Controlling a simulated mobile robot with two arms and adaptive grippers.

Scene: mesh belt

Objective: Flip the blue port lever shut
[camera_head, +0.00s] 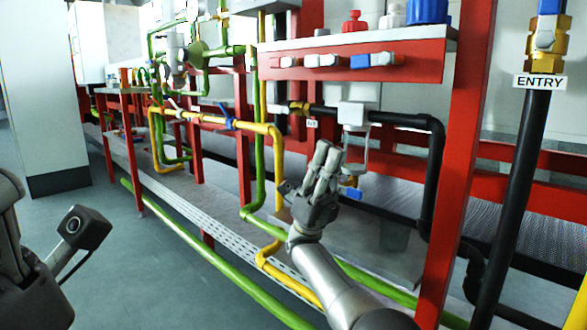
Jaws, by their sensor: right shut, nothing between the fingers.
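Several small blue parts show, and I cannot tell for certain which is the port lever. A blue port piece (361,61) sits in a row of white ports on the red shelf's front edge. A small blue lever (354,193) shows just right of my right gripper, below the white fitting (352,114). My right gripper (324,152) is shut and empty, fingers pointing up, in front of the black pipe and below the shelf. Contact with the fitting behind it cannot be judged. My left gripper's fingers are out of the picture; only dark parts of my body show at the lower left.
A blue handle (229,118) sits on the yellow pipe (196,117). The ENTRY sign (553,81) hangs on a thick black pipe (517,200) at the right. A red post (460,160) stands right of my right gripper. Open floor (150,270) lies at the left.

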